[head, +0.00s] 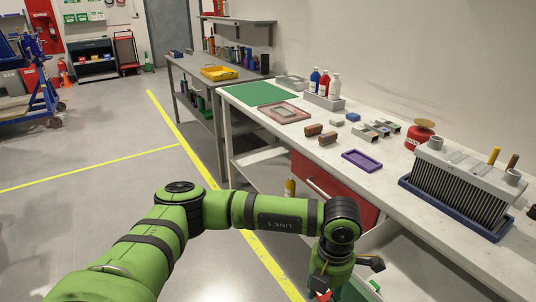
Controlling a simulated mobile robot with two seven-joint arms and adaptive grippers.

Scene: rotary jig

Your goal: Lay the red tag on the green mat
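The green mat (255,93) lies flat at the far left end of the white bench. The fingertips are cut off by the picture's edge. My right gripper is not in view.
The bench (300,150) holds a reddish tray (285,113), brown blocks (328,138), a purple tray (362,160), a red can (418,137), bottles (324,84) and a large finned unit (462,185).

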